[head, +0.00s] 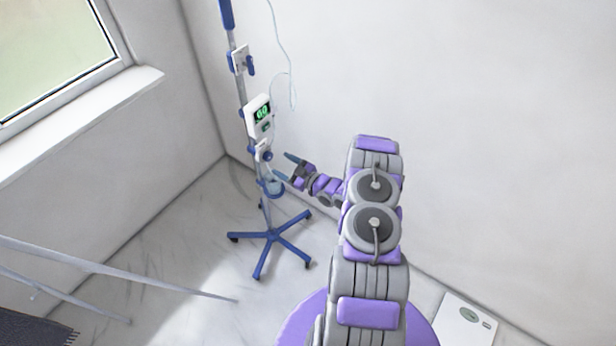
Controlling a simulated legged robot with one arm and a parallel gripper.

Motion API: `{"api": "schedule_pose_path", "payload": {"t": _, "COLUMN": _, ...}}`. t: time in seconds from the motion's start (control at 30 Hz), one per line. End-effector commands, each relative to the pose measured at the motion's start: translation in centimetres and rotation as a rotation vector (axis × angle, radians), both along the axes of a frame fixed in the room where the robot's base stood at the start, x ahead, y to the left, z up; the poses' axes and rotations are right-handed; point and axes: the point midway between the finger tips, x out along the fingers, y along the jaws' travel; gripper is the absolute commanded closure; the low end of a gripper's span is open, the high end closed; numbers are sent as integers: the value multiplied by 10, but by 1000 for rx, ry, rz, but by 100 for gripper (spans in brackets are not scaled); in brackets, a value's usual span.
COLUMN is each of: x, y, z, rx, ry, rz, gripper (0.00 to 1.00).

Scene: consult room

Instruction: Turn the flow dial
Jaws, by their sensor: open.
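An IV stand (238,95) with a blue five-legged base stands near the room's corner. A white pump box (259,118) with a lit green display is mounted on its pole. Below the box, a small white part carries a small dark blue knob (267,156), which looks like the flow dial. It is too small to make out any marking or its setting. My gripper (283,165) is open and empty, just right of the knob, with its fingers pointing left towards the pole. The fingertips appear apart from the knob, though the depth between them is hard to tell.
A blue ring-shaped part (272,188) sits on the pole just below my gripper. A thin tube (291,85) hangs beside the pump. The wall (450,120) is close behind. A white scale-like device (462,322) lies at lower right. Pale rails (120,272) cross lower left.

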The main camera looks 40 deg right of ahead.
Motion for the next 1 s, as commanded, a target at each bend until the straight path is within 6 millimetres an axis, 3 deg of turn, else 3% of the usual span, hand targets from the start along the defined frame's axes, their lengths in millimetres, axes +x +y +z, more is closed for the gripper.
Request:
{"api": "schedule_pose_path", "payload": {"t": 0.2, "x": -45, "y": -19, "z": 2, "rx": 0, "ry": -1, "rz": -5, "gripper": 32}}
{"api": "schedule_pose_path", "payload": {"t": 0.5, "x": -95, "y": -36, "z": 1, "rx": 0, "ry": -1, "rz": -4, "gripper": 32}}
{"api": "schedule_pose_path", "payload": {"t": 0.7, "x": -110, "y": -41, "z": 0, "rx": -1, "ry": -2, "rz": -1, "gripper": 32}}
{"api": "schedule_pose_path", "payload": {"t": 1.0, "x": -113, "y": -42, "z": 0, "rx": -2, "ry": -2, "rz": 0, "gripper": 32}}
